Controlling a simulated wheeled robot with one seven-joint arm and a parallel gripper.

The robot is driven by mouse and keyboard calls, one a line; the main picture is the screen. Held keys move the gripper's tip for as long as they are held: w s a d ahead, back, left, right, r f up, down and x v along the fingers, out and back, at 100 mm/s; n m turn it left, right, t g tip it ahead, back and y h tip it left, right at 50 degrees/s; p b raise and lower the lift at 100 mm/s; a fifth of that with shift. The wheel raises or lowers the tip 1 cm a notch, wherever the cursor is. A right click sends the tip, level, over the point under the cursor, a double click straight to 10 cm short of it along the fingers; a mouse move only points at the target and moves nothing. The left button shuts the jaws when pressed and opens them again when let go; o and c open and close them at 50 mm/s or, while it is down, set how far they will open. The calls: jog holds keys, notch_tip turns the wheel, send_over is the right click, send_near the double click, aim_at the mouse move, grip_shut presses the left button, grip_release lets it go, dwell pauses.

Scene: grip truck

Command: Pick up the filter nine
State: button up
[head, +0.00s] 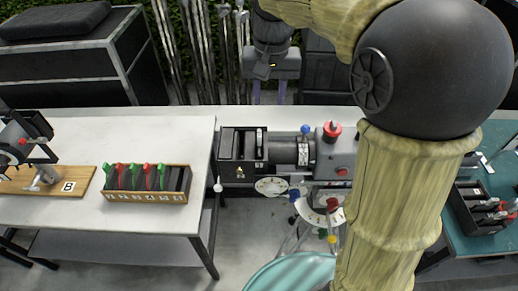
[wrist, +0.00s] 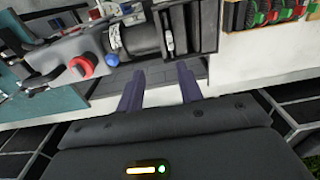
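I cannot tell which filter is filter nine, as no number on a filter is readable. A wooden rack (head: 143,197) on the white table holds several dark filters with green and red handles, standing in a row. This rack (wrist: 240,45) shows upside down at the top right of the wrist view. A dark tray (head: 463,212) at the right holds more items with red and pale ends. My gripper (head: 269,98) is open and empty, its two purple fingers apart, behind the camera-like device. The fingers also show in the wrist view (wrist: 160,88).
The camera-like device (head: 292,152), with a red knob and dials, stands between the white table (head: 60,135) and the teal table (head: 502,140). A stand with board B (head: 50,183) is at far left. Metal poles (head: 205,50) and a black case (head: 65,60) are behind.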

jog(key=a+r, duration=0.1)
jog(key=r, duration=0.1)
jog(key=a+r, duration=0.1)
jog(key=shift+a+r, duration=0.1)
jog(key=shift+r, duration=0.25)
jog(key=shift+f, duration=0.15)
jog(key=p, duration=0.3)
send_near(259, 134)
notch_tip(259, 134, down, 5)
jog(key=shift+w+f, duration=0.1)
jog(key=shift+w, duration=0.05)
jog(key=shift+w+f, duration=0.1)
jog(key=shift+f, duration=0.2)
